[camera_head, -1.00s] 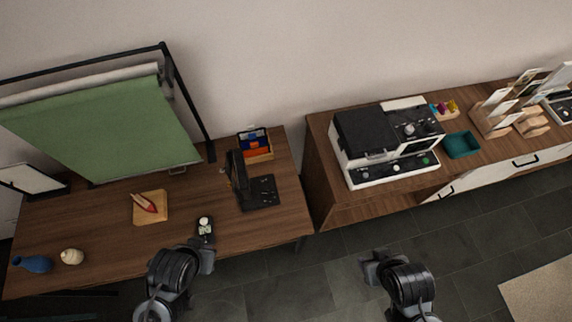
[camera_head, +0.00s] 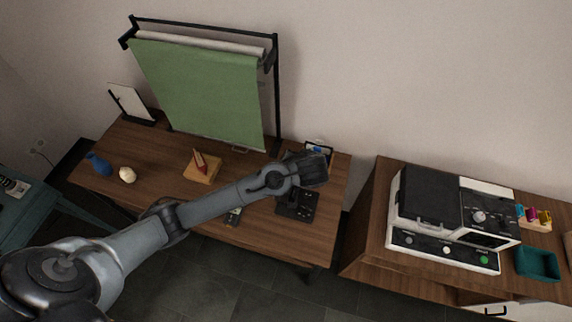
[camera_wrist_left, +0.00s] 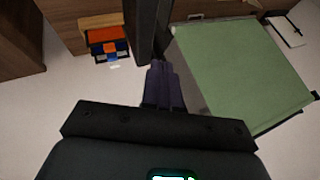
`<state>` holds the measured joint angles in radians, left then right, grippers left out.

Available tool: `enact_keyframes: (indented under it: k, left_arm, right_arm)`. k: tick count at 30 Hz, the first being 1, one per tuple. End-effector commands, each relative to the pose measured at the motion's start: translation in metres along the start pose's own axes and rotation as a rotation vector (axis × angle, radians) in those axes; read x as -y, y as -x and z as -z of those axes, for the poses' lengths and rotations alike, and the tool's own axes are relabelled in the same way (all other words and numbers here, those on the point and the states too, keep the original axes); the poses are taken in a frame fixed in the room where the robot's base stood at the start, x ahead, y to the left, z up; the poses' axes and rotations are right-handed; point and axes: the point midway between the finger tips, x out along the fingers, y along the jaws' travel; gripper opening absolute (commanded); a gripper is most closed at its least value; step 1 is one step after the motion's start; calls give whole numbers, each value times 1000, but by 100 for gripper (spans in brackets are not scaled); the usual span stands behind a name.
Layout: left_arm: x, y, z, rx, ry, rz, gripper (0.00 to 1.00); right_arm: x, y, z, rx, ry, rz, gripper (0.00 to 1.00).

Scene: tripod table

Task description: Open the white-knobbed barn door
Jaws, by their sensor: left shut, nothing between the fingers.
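I cannot make out a barn door with a white knob for certain in either current view. My left gripper (camera_head: 318,168) is over the right end of the wooden table, above a black stand (camera_head: 297,207) and hiding its upper part. In the left wrist view, my shut, empty fingers (camera_wrist_left: 161,68) show close to a dark upright panel (camera_wrist_left: 150,25); I cannot tell whether they touch it. A small dark device with pale round parts (camera_head: 233,215) lies near the table's front edge, partly hidden by my arm. My right gripper is not in view.
A green roll-down screen (camera_head: 205,95) stands at the back of the wooden table (camera_head: 165,145). An organizer with orange and blue items (camera_wrist_left: 108,45) is near the gripper. A black-and-white machine (camera_head: 445,255) stands on the cabinet at right, beside a teal tray (camera_head: 537,263).

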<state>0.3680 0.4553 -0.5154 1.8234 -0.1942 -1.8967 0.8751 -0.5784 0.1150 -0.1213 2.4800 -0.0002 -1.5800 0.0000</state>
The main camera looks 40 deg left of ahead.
Motion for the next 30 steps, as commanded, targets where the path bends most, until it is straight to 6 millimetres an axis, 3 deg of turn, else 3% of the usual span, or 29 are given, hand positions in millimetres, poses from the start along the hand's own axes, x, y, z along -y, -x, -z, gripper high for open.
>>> enact_keyframes:
  k: [7,21,30]
  left_arm:
    - [6,-19,7,-3,17,25,0]
    - [6,-86,7,-4,16,22,0]
    - [6,-101,7,-5,17,19,0]
  right_arm:
    - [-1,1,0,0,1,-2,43]
    - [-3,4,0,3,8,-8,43]
    - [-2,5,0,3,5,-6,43]
